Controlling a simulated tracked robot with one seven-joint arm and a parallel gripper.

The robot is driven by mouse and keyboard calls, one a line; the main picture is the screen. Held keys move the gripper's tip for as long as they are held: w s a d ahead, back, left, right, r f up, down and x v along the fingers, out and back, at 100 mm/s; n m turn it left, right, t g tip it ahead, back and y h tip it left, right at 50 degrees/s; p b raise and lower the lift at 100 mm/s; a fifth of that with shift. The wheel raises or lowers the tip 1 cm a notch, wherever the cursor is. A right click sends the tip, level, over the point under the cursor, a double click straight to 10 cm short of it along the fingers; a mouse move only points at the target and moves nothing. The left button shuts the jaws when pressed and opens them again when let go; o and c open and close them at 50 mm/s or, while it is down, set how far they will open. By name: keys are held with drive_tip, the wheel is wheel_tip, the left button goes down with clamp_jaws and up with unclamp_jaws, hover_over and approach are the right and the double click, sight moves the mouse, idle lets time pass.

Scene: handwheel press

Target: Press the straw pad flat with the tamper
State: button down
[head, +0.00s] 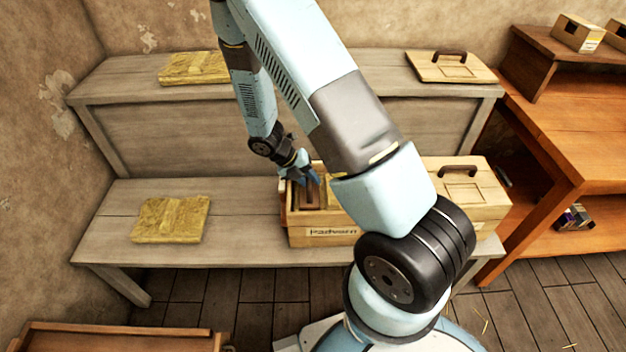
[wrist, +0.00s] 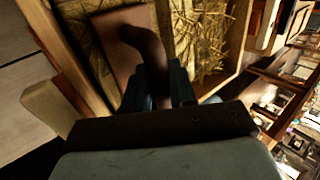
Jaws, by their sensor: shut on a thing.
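A wooden box (head: 325,237), lettered on its front, stands on the lower bench and is partly hidden by my arm. My gripper (head: 310,178) reaches down into its left part and is shut on the handle of a brown tamper (head: 309,199). In the wrist view the tamper (wrist: 118,36) has a flat dark plate and a curved handle running between my fingers (wrist: 160,88). Loose straw of the pad (wrist: 205,35) lies in the box beside the plate. I cannot tell how firmly the plate bears on the straw.
Straw pads lie on the lower bench (head: 170,220) and upper bench (head: 193,68). A handled lid (head: 452,68) lies on the upper bench, right. A closed box with a handled lid (head: 465,187) stands right of the open box. An orange wooden shelf (head: 560,130) is at right.

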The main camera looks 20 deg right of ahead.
drive_tip(key=shift+s, duration=0.1)
drive_tip(key=shift+r, duration=4.9)
